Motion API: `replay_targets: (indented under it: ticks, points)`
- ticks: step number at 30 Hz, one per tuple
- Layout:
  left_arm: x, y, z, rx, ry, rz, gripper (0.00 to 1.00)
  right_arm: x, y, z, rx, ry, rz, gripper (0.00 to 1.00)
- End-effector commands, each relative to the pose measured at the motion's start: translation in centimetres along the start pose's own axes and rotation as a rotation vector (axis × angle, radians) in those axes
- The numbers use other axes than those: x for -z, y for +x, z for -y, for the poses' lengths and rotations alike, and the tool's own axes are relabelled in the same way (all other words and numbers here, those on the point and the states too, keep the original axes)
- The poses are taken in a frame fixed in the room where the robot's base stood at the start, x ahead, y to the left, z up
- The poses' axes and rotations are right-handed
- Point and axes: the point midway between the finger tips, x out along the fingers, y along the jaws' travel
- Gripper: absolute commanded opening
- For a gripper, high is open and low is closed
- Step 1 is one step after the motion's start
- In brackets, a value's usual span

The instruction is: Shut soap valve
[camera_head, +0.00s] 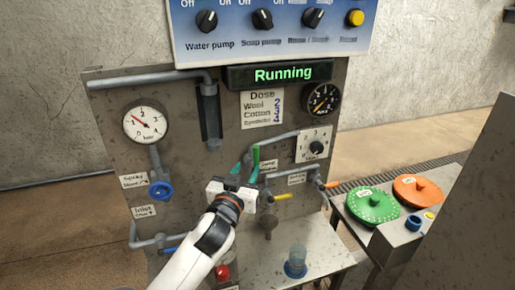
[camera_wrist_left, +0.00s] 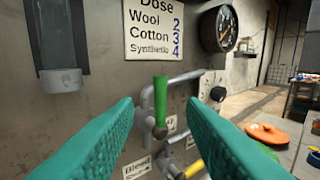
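A green lever handle (camera_head: 256,155) stands upright on the pipework of the grey panel. I cannot read its label, so I cannot tell for sure that it is the soap valve. It also shows upright in the left wrist view (camera_wrist_left: 161,103), between and beyond the teal fingers. My left gripper (camera_head: 245,169) is open and empty in front of the panel, close to the green handle. Contact with it is not visible. A yellow lever (camera_head: 283,196) lies nearly level below, and an orange-tipped lever (camera_head: 332,184) is to its right. My right gripper is not in view.
A control box (camera_head: 270,25) with knobs overhangs the panel above a display (camera_head: 280,74) reading "Running". Gauges, a blue knob (camera_head: 160,190) and pipes crowd the panel. A clear cup (camera_head: 295,262) stands on the shelf below. Green (camera_head: 371,205) and orange (camera_head: 417,190) lids are at right.

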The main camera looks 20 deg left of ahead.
Motion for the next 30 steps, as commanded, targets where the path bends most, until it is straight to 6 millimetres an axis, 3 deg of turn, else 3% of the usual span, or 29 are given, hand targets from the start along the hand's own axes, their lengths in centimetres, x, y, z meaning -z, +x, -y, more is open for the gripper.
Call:
replay_targets:
  ticks: [15,21,30]
  points:
    - [0.0,9.3,0.0,-0.001,0.001,-0.003,0.37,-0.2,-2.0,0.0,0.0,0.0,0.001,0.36]
    - [0.0,10.9,0.0,0.0,0.001,-0.003,0.37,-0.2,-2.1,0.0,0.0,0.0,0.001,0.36]
    - [0.1,11.1,0.0,0.0,0.0,-0.004,0.37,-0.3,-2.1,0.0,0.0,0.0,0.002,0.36]
